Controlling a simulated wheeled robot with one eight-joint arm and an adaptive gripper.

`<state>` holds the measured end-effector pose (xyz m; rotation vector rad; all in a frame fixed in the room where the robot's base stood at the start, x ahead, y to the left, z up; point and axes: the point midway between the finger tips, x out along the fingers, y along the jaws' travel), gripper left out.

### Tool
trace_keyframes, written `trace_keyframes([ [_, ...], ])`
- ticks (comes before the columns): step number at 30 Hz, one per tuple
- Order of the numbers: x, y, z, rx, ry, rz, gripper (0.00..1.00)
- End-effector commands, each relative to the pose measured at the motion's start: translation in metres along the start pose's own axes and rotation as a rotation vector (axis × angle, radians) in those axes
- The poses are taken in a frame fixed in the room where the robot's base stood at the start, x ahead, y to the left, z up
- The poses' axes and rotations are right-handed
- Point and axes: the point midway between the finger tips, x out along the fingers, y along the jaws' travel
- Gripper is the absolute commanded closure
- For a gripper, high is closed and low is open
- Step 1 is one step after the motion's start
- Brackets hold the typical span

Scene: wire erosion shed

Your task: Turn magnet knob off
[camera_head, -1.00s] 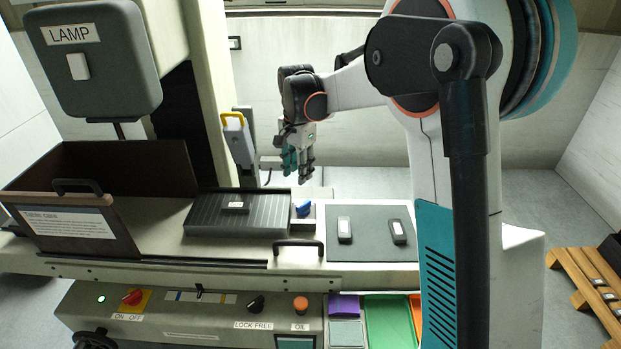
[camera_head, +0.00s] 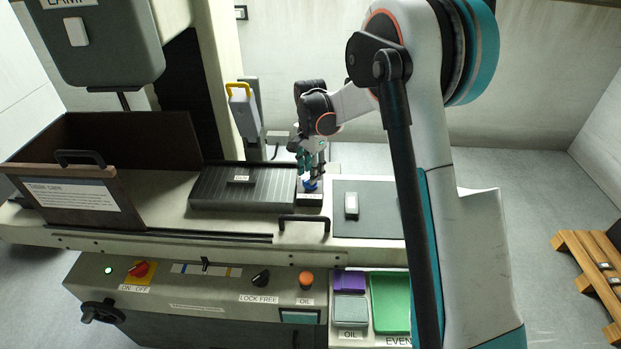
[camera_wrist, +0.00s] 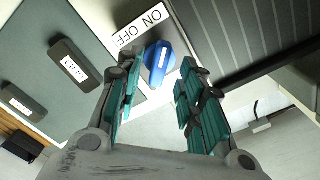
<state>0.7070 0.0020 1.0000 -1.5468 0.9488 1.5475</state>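The blue magnet knob (camera_head: 311,184) sits at the right end of the dark ribbed magnet plate (camera_head: 222,186). In the wrist view the knob (camera_wrist: 158,62) has a raised blue grip bar, beside a white label (camera_wrist: 142,24) reading ON and OFF. My gripper (camera_head: 312,170) is just above the knob, pointing down. In the wrist view its teal-padded fingers (camera_wrist: 159,75) are apart, with the knob between and slightly beyond their tips. Nothing is held. I cannot tell whether a fingertip touches the knob.
A dark mat (camera_head: 376,222) with small labelled blocks lies right of the knob, partly hidden by my arm. A black handle (camera_head: 304,219) stands in front. The brown guard box (camera_head: 128,140) is at left. A red ON/OFF switch (camera_head: 139,268) is on the front panel.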

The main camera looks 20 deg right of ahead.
Motion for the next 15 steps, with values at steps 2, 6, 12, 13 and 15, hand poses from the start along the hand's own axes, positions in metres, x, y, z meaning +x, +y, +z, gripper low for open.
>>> trace_keyframes([
  [2,0.012,0.000,0.000,0.000,0.000,0.000,0.65],
  [6,0.021,0.000,0.000,0.000,0.000,0.000,0.65],
  [12,0.024,0.000,0.000,0.000,0.000,0.000,0.65],
  [13,0.024,0.000,0.000,0.000,0.000,0.000,0.65],
  [15,0.024,0.000,0.000,0.000,0.000,0.000,0.65],
])
